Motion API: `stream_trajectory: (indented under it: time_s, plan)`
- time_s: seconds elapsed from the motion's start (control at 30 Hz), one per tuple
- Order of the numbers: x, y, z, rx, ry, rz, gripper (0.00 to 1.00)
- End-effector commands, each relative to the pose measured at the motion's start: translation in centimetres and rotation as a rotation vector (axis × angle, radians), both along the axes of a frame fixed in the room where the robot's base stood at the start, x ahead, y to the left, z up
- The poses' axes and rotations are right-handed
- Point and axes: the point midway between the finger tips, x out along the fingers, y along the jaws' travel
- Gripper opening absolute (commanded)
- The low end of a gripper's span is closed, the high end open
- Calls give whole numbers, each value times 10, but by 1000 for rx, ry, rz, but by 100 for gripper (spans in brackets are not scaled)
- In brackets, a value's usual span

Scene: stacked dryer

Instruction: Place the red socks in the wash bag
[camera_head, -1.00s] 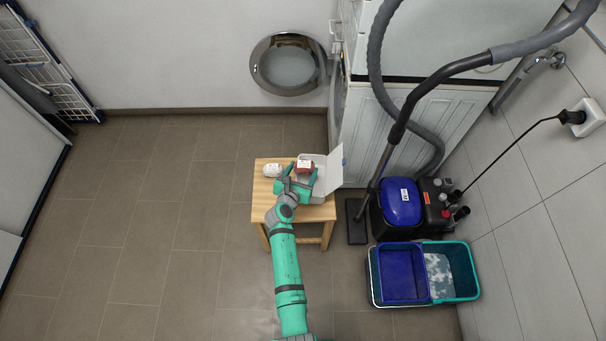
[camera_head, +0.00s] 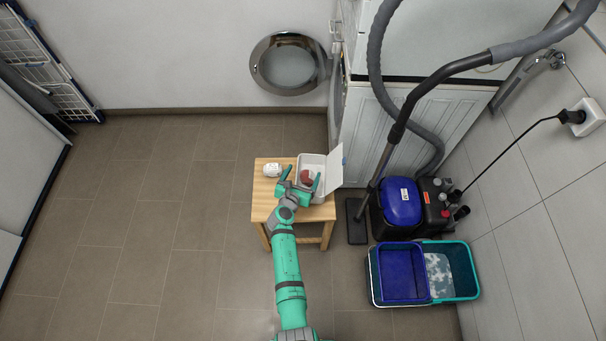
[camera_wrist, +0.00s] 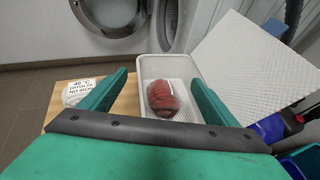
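The red socks (camera_wrist: 162,98), a rolled dark red bundle, lie inside the white wash bag (camera_wrist: 185,66), a box-like open container with its lid swung up to the right. In the head view the socks (camera_head: 305,176) show inside the bag (camera_head: 316,160) too. My gripper (camera_head: 299,178) is open above the near part of the bag, its fingers spread on either side of the socks and apart from them. In the wrist view both green fingertips (camera_wrist: 158,80) are wide apart with nothing between them touching.
A white bundle with a printed label (camera_head: 272,170) sits on the wooden stool (camera_head: 262,205), left of the bag. The dryer with its open round door (camera_head: 289,64) stands behind. A vacuum cleaner (camera_head: 402,203) and buckets (camera_head: 402,273) are at right. The floor at left is clear.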

Motion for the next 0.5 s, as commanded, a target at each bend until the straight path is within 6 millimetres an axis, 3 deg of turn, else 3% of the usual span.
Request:
stream_trajectory:
  time_s: [0.3, 0.5]
  plan:
    - [0, 0, 4, 0, 0, 0, 82]
    - [-25, 8, 14, -1, 0, 1, 82]
